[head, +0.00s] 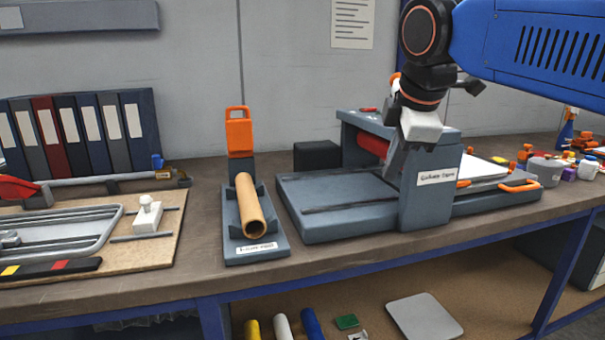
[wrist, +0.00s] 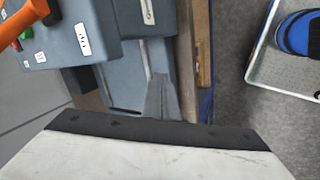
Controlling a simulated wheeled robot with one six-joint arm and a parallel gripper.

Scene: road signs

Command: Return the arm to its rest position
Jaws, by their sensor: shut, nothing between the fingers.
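My arm reaches in from the upper right of the head view, and my gripper (head: 394,172) hangs down in front of the grey machine (head: 335,207) with the red roller (head: 373,145). In the wrist view the fingers of my gripper (wrist: 160,97) are together, with nothing seen between them. The fingers appear over or beside the machine's grey surface; I cannot tell whether they touch it. Part of the machine is hidden behind my gripper and wrist.
A cardboard tube (head: 251,206) lies in a labelled grey cradle (head: 273,247) on the bench (head: 150,288). A board with a metal frame (head: 150,253) is at left, below binders (head: 75,132). Small bottles and pots (head: 548,168) stand at right. A lower shelf holds rolls and a grey plate (head: 424,318).

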